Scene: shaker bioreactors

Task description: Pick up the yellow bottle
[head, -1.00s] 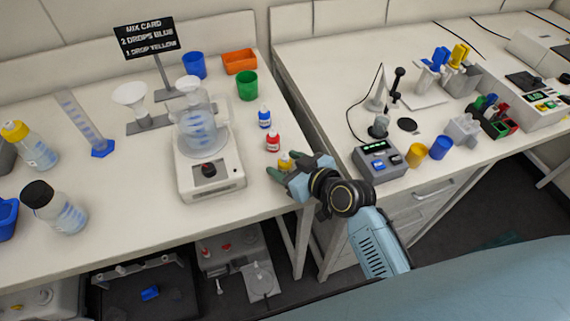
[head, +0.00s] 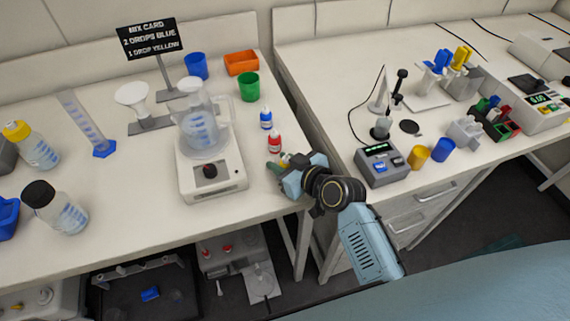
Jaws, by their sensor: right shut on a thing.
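The small yellow bottle (head: 284,158) is at the right edge of the left bench, in front of the red dropper bottle (head: 275,142). Only a small bit of it shows, because my right gripper (head: 283,167) covers the rest. My right gripper is shut on it, low over the bench edge. I cannot tell whether the bottle touches the bench. A blue dropper bottle (head: 266,119) stands behind the red one. My left gripper is not in view.
A white stirrer or balance (head: 213,180) with a clear beaker stands left of my right gripper. A green cup (head: 249,88) and an orange tray (head: 241,64) are behind. A gap separates this bench from the right one, which holds a grey device (head: 382,168).

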